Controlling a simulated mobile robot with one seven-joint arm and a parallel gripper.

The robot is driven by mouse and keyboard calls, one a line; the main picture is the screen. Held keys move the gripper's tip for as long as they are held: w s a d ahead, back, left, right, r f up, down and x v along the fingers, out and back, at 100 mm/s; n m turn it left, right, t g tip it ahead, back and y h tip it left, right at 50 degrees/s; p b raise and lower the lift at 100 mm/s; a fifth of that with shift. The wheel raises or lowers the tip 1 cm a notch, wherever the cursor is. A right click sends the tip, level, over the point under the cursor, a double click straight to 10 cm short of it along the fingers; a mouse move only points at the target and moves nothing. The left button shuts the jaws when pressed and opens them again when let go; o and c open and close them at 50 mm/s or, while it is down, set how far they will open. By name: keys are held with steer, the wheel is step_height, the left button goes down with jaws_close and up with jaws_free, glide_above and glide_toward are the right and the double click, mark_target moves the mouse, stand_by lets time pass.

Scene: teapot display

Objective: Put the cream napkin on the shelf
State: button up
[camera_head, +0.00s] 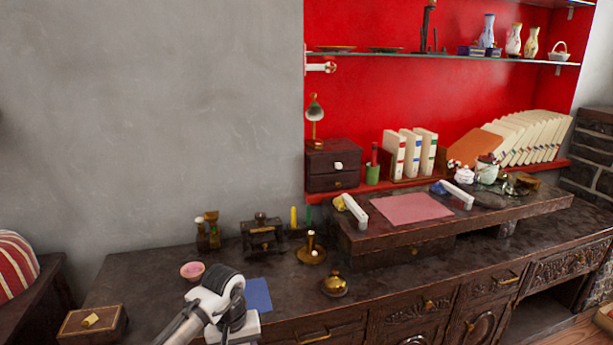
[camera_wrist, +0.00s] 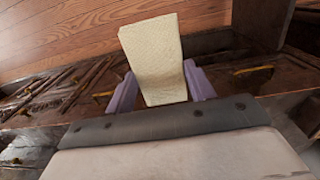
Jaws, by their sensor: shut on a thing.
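The cream napkin (camera_wrist: 152,50) is in the wrist view, a pale folded textured block. My gripper (camera_wrist: 160,88) is shut on it, with a purple finger on each side. The napkin's far end sticks out past the fingertips, over the wooden floor and the carved cabinet front. In the head view my arm shows at the bottom, but the fingers and napkin are hidden or out of frame. A glass shelf (camera_head: 440,56) runs across the red alcove at the upper right. A lower red ledge (camera_head: 335,194) runs below it.
The glass shelf carries vases (camera_head: 513,40), plates and a basket. A brass pot (camera_head: 334,284), a blue cloth (camera_head: 258,294) and a pink bowl (camera_head: 192,270) are near my arm.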

steer(key=s+d+f+m, duration=0.1)
steer(key=d+f, duration=0.6)
steer(key=f, duration=0.6)
steer(key=s+d+f+m, duration=0.2)
steer(key=d+f, duration=0.6)
steer(key=f, duration=0.5)
steer(key=shift+s+d, duration=0.25)
steer(key=shift+a, duration=0.15)
steer(key=shift+d, duration=0.2)
steer(key=shift+a, duration=0.15)
